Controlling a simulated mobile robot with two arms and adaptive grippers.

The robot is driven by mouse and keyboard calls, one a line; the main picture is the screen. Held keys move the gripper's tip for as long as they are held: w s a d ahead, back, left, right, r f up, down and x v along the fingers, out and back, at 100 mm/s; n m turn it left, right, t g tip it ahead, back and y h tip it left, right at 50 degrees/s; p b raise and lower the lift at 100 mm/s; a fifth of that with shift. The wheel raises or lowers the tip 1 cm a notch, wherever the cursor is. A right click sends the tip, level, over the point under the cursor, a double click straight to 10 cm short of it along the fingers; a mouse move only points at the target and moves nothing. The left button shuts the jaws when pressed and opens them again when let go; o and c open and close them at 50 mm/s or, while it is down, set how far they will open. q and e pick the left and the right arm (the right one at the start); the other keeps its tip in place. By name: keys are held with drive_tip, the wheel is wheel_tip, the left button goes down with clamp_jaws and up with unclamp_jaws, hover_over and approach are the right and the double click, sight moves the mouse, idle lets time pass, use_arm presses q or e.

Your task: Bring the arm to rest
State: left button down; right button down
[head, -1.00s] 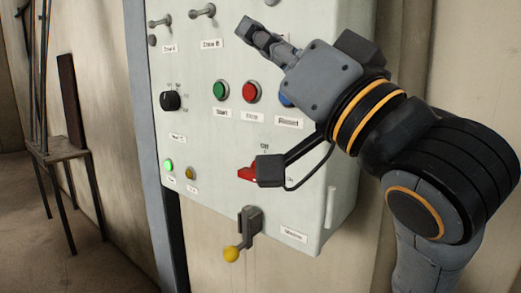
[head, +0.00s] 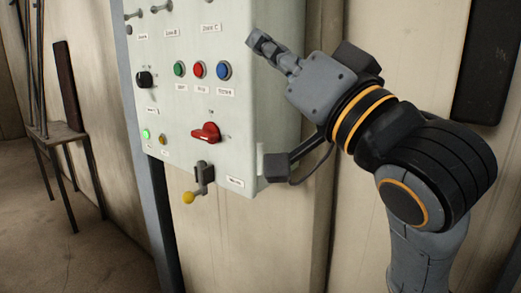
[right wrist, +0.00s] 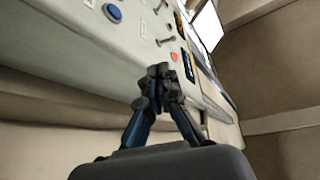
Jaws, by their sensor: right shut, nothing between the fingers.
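My right arm comes in from the right of the head view. Its gripper (head: 262,44) points to the upper left, beside the upper right edge of the control panel, and is shut and empty. In the right wrist view the closed fingertips (right wrist: 160,75) meet in front of the panel face, with nothing between them. I cannot tell the exact gap between fingertips and panel. My left gripper is not in view.
The grey control panel (head: 238,120) carries green, red and blue buttons, a black knob, a red rotary switch (head: 206,132) and a lever with a yellow ball (head: 188,198). A small stand (head: 58,131) with rods is at left. Floor at lower left is clear.

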drive_tip(key=w+f+h, duration=0.1)
drive_tip(key=f, duration=0.1)
drive_tip(key=w+f+m, duration=0.1)
drive_tip(key=w+f, duration=0.1)
drive_tip(key=w+d+f+h, duration=0.1)
drive_tip(key=f, duration=0.1)
drive_tip(key=shift+w+d+f+h, duration=0.1)
drive_tip(key=shift+w+f+h, duration=0.15)
drive_tip(key=shift+f+h, duration=0.05)
drive_tip(key=w+d+f+m+g+h, duration=0.1)
drive_tip(key=d+f+g+h, duration=0.3)
drive_tip(key=f, duration=1.3)
drive_tip(key=w+d+f+m+g+h, duration=0.1)
drive_tip(key=d+f+h, duration=0.3)
drive_tip(key=f, duration=1.4)
drive_tip(key=s+d+f+n+g+h, duration=0.15)
drive_tip(key=s+d+f+g, duration=0.35)
drive_tip(key=s+f, duration=0.8)
drive_tip(key=s+d+f+n+g+h, duration=0.15)
drive_tip(key=s+d+f+g, duration=0.35)
drive_tip(key=s+f, duration=0.8)
wheel_tip(320, 180, down, 27)
drive_tip(key=s+g, duration=0.1)
drive_tip(key=s+d+f+g, duration=0.1)
drive_tip(key=s+d+f, duration=0.2)
drive_tip(key=s+f, duration=1.2)
drive_tip(key=shift+s+f+h, duration=0.15)
drive_tip(key=shift+s+h, duration=0.15)
drive_tip(key=shift+s, duration=0.65)
